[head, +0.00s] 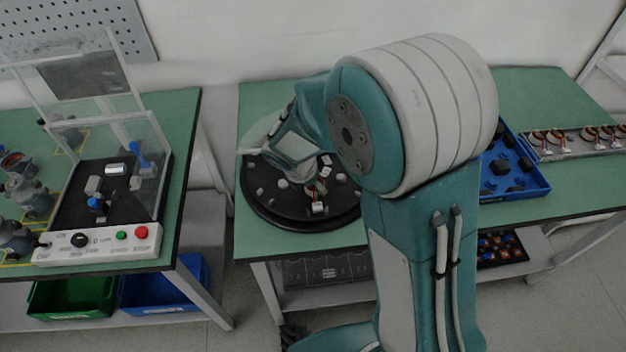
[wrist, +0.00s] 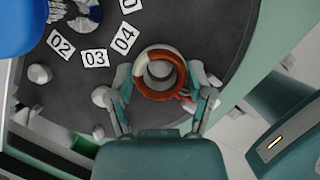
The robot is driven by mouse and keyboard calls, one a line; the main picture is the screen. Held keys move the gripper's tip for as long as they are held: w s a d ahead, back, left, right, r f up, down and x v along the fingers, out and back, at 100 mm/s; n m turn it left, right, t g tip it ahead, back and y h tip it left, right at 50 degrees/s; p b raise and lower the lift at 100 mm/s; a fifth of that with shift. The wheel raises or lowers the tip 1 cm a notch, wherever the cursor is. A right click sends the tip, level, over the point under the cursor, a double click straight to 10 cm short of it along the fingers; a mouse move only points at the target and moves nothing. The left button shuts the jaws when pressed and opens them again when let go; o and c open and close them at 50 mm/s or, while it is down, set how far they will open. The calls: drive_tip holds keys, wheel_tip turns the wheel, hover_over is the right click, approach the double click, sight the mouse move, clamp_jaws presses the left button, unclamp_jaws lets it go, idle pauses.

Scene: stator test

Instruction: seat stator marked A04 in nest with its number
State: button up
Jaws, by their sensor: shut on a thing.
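My gripper (wrist: 160,84) is shut on a stator (wrist: 148,91), a ring with orange-red winding and a pale patch, its open bore facing the wrist camera. The stator is over the black round plate (wrist: 100,125), just right of and below the label 04 (wrist: 124,38). Labels 03 (wrist: 96,58) and 02 (wrist: 60,44) follow to the left. No mark can be read on the stator. The nest under it is hidden, and I cannot tell whether it touches the plate. In the head view the black plate (head: 262,208) lies on the green table, and my arm covers part of it.
Pale round knobs (wrist: 40,74) stand on the plate. A blue tray (head: 520,185) with dark parts is right of my arm, and a rail (head: 570,150) with several stators is farther right. A test station (head: 100,245) with a clear guard is on the left table.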

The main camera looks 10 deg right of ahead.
drive_tip(key=shift+f, duration=0.55)
idle(0.4)
drive_tip(key=o, duration=1.2)
drive_tip(key=shift+r, duration=0.1)
drive_tip(key=v, duration=1.1)
drive_tip(key=shift+s+a+r, duration=0.1)
drive_tip(key=shift+a+r, duration=0.1)
drive_tip(key=shift+r, duration=0.15)
